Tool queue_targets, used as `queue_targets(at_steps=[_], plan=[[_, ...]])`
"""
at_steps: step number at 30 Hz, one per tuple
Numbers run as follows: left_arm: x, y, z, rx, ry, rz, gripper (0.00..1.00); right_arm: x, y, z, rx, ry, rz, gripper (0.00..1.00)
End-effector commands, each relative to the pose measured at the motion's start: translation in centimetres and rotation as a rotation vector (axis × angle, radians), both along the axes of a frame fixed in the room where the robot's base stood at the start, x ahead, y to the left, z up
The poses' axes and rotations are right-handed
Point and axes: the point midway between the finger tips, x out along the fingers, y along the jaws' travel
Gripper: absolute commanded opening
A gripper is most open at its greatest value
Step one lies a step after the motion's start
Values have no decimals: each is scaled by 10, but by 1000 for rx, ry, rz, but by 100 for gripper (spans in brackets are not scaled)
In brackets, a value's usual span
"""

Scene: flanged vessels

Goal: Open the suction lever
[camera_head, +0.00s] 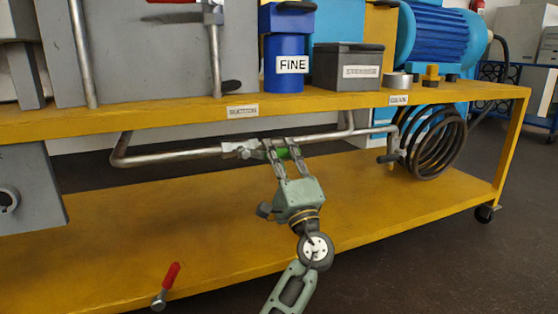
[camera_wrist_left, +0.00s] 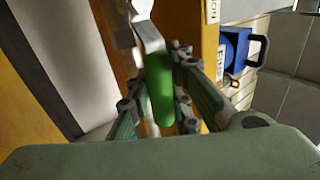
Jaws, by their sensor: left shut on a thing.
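The suction lever has a green handle (camera_head: 285,153) and sits at a metal valve (camera_head: 240,150) on the pipe under the yellow shelf. The handle points right from the valve, roughly along the pipe. My left gripper (camera_head: 281,143) comes up from below and is shut on the green handle, one finger on each side. In the left wrist view the green handle (camera_wrist_left: 161,98) stands between the fingers, with its bare metal arm (camera_wrist_left: 149,38) running up to the valve. My right gripper is in neither view.
The yellow upper shelf edge (camera_head: 330,103) runs just above the gripper. A coiled pipe (camera_head: 437,143) and a drain valve (camera_head: 389,157) lie to the right. A red-handled lever (camera_head: 172,275) shows at the lower left. The lower yellow shelf (camera_head: 130,235) is mostly bare.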

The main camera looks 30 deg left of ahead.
Motion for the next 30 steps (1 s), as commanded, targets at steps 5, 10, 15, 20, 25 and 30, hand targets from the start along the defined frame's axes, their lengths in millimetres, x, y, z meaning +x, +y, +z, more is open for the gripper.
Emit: queue_targets(at_steps=[5, 10, 15, 20, 25, 30], plan=[[0, -1, 3, -27, -34, -5, 0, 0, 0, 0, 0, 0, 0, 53], [0, -1, 4, -34, -44, -5, 0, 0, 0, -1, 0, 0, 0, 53], [0, -1, 4, -35, -44, -4, 0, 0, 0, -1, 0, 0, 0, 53], [0, -1, 4, -35, -44, -4, 20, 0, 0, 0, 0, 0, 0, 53], [0, -1, 4, -34, -43, -3, 35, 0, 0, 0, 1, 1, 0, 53], [0, 0, 4, -33, -42, -2, 39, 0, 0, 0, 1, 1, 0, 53]])
